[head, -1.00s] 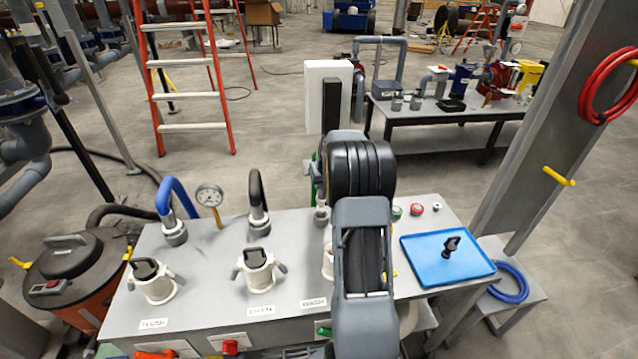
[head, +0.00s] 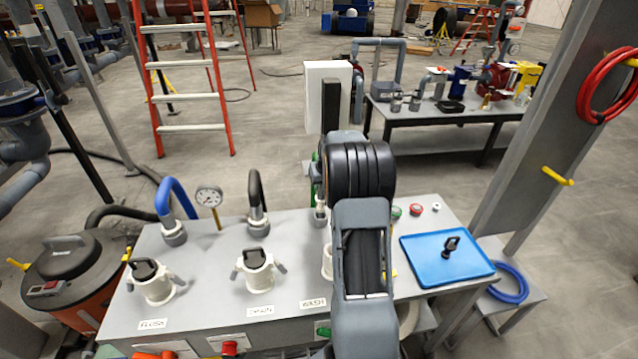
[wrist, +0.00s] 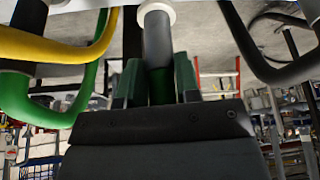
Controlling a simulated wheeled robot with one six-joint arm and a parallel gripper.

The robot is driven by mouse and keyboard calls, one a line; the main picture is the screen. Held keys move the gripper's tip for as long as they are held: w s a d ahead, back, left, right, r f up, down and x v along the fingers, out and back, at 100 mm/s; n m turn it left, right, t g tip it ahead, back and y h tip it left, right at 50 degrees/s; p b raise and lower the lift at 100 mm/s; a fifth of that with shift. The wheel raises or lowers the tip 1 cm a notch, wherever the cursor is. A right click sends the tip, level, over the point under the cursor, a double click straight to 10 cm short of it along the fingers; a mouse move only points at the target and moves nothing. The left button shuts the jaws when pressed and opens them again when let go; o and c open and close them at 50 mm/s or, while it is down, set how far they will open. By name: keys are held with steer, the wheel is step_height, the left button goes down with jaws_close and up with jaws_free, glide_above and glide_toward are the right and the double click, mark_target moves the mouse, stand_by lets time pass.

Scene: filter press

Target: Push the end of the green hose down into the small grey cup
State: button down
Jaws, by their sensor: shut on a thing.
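In the wrist view, which looks upside down, my gripper (wrist: 157,84) is shut on the green hose (wrist: 160,86), a short stretch of which shows between the two green fingertips. A dark grey cylinder (wrist: 157,42) runs on from the hose to a pale ring (wrist: 156,11) at the picture's top. I cannot tell whether the cylinder is the hose's end piece or the small grey cup, nor how deep the hose sits. In the head view my arm hides the gripper. A little of a grey fitting (head: 321,216) shows beside the arm.
A blue hose (head: 171,193) and a black hose (head: 254,188) stand in grey fittings on the bench to the left. A gauge (head: 209,197) stands between them. White capped fittings line the front. A blue tray (head: 424,268) lies to the right.

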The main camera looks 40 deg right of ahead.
mark_target(323, 194)
steer(key=shift+f+b, duration=2.45)
steer(key=shift+f, duration=0.75)
steer(key=c, duration=0.8)
jaws_free()
steer(key=shift+o, duration=0.2)
steer(key=v, duration=1.4)
steer(key=s+a+r+n+p, duration=0.1)
steer(key=s+a+p, duration=0.2)
steer(key=s+a, duration=0.6)
steer(key=s+a+r+n+y+p, duration=0.1)
steer(key=s+a+r+n+p, duration=0.1)
steer(key=s+a, duration=0.8)
steer(key=shift+s+a+n+g+p, duration=0.3)
steer(key=shift+s+a+g+p, duration=0.15)
steer(key=shift+a, duration=3)
